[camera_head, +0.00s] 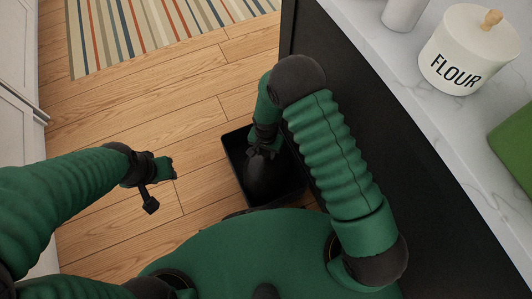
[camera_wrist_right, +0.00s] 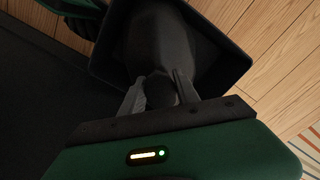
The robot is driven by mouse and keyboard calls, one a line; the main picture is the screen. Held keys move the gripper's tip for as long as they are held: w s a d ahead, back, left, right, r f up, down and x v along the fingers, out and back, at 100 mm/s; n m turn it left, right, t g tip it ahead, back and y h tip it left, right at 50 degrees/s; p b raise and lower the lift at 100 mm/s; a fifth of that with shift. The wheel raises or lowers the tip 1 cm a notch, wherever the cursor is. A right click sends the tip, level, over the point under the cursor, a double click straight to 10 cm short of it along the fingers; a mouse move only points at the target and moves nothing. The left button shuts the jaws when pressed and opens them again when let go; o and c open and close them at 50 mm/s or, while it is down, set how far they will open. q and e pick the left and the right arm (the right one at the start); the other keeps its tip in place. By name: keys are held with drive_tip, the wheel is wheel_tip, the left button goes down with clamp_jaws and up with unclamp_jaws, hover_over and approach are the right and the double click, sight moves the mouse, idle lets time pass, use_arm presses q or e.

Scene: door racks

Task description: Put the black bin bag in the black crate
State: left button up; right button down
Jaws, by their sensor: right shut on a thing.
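The black crate (camera_head: 233,157) stands on the wood floor beside the dark counter side; it also shows in the right wrist view (camera_wrist_right: 222,42). The black bin bag (camera_head: 268,180) is inside the crate's outline in the head view. In the right wrist view the bag (camera_wrist_right: 158,45) hangs or rests between the crate walls; I cannot tell whether it touches the bottom. My right gripper (camera_head: 262,150) is shut on the bag's top, and its fingers (camera_wrist_right: 160,90) show on both sides of the bag's neck. My left gripper (camera_head: 165,180) is over the floor left of the crate, its jaws unclear.
The dark counter side (camera_head: 330,75) is close to the right of the crate. On the white marble top stand a flour canister (camera_head: 465,50) and a green item (camera_head: 515,145). A striped rug (camera_head: 150,30) lies at the back. Floor left of the crate is clear.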

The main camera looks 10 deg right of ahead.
drive_tip(key=c, duration=0.9)
unclamp_jaws()
drive_tip(key=shift+r, duration=0.15)
drive_tip(key=s+d+r+n+t+p, duration=0.1)
drive_tip(key=d+r+p, duration=0.15)
drive_tip(key=r, duration=0.85)
drive_tip(key=s+d+r+n+p, duration=0.2)
drive_tip(key=r+p, duration=0.1)
drive_tip(key=r, duration=0.8)
drive_tip(key=s+d+r+n+t, duration=0.1)
drive_tip(key=s+d+r+n, duration=0.2)
drive_tip(key=s+d+r, duration=0.2)
wheel_tip(320, 180, up, 3)
drive_tip(key=s, duration=0.2)
drive_tip(key=shift+s+n+t, duration=0.3)
drive_tip(key=shift+s, duration=0.1)
